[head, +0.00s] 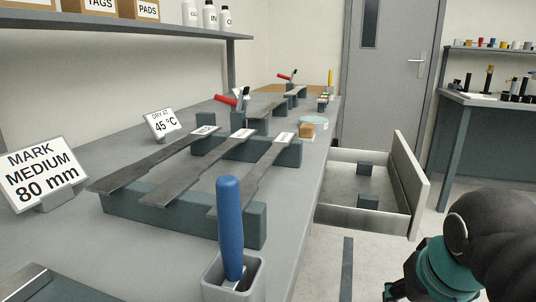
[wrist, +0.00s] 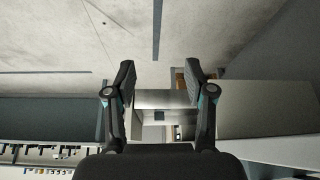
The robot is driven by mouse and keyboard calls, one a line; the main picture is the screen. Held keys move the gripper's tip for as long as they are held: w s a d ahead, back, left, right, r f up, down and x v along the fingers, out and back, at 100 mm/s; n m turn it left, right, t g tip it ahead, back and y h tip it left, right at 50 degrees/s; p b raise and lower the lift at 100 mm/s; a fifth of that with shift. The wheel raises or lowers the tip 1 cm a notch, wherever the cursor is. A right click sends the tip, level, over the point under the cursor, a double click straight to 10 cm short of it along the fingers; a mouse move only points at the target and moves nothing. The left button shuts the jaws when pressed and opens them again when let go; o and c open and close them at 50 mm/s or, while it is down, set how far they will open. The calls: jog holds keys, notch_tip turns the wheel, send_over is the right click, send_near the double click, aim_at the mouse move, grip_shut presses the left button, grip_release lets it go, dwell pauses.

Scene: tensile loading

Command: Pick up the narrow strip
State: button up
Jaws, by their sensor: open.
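Three long grey strips with white labels at their far ends lie across dark teal support blocks on the bench in the head view: a left strip (head: 150,165), a middle strip (head: 195,171) and a right strip (head: 251,172). All slant toward the back right. I cannot tell for sure from their widths which is the narrow strip. My gripper (wrist: 161,78) is open and empty in the wrist view, with no strip near its fingers. The strips do not show in the wrist view.
A blue-handled tool (head: 229,220) stands in a grey holder (head: 222,274) near the right strip's near end. Signs (head: 41,178) stand left. An open drawer (head: 404,185) juts out right of the bench. A red-handled clamp (head: 227,99) stands behind the strips.

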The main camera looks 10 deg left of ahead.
jog(key=w+a+r+p, duration=0.1)
jog(key=w+a+r, duration=0.2)
jog(key=a+r, duration=0.45)
jog(key=w+a+r+p, duration=0.1)
jog(key=w+a+r, duration=0.3)
jog(key=r, duration=0.7)
jog(key=m+p, duration=0.1)
send_near(266, 160)
jog(key=shift+w+d+f+g+b, duration=0.2)
jog(key=shift+w+f+g+b, duration=0.15)
jog(key=shift+w+f, duration=0.5)
jog(key=shift+a+b+x, duration=0.15)
jog(key=shift+b+x, duration=0.15)
jog(key=shift+x, duration=1.05)
jog(key=shift+a+b+x, duration=0.15)
jog(key=shift+b+x, duration=0.15)
jog(key=shift+x, duration=1)
jog(key=shift+s, duration=0.1)
grip_shut()
